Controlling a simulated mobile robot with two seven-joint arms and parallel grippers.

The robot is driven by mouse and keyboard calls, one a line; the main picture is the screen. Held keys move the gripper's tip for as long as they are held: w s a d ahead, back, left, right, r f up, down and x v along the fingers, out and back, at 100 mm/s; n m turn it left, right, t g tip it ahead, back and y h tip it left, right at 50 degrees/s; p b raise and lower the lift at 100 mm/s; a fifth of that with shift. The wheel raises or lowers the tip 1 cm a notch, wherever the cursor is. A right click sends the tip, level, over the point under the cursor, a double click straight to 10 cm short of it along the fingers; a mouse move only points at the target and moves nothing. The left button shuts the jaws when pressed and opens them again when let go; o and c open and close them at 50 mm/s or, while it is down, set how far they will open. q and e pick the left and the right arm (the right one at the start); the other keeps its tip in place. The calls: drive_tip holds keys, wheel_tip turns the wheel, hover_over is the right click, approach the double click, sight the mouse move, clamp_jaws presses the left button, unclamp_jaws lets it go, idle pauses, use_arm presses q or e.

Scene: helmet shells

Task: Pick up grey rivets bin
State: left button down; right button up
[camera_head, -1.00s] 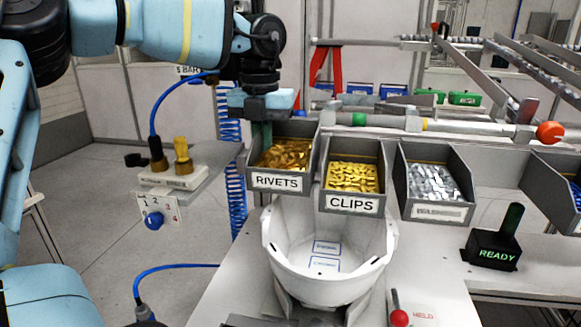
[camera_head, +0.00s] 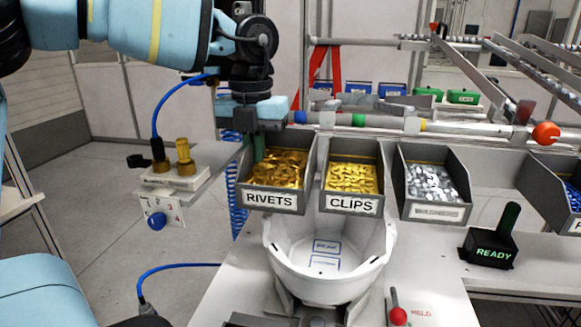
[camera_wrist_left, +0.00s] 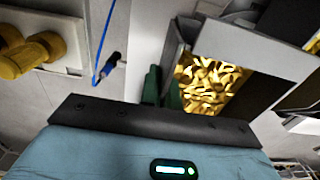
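The grey rivets bin (camera_head: 271,201), labelled RIVETS and filled with gold pieces, is left of the grey clips bin in the head view. It also shows in the left wrist view (camera_wrist_left: 262,48). My left gripper (camera_head: 258,152) comes down from above at the bin's left wall. Its green fingers (camera_wrist_left: 162,88) are close together at that wall and look shut on it. The fingertips are partly hidden by the wall. Whether the bin's underside touches a support cannot be seen. My right gripper is not in view.
The clips bin (camera_head: 351,206) stands close on the right, then the washers bin (camera_head: 437,212). A white helmet shell (camera_head: 325,285) is below and in front. A stand with yellow knobs (camera_head: 184,152) and blue hoses is on the left. Open floor lies beyond it.

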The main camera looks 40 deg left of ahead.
sight(246, 167)
use_arm(q)
drive_tip(key=shift+s+d+p, duration=0.1)
drive_tip(key=shift+s+d, duration=0.25)
drive_tip(key=shift+s, duration=0.3)
drive_tip(key=shift+s+d+p, duration=0.1)
drive_tip(key=shift+s+d, duration=0.25)
drive_tip(key=shift+s, duration=0.25)
drive_tip(key=shift+s+d+p, duration=0.1)
drive_tip(key=shift+s+d, duration=0.25)
drive_tip(key=shift+s, duration=0.3)
drive_tip(key=shift+a, duration=0.1)
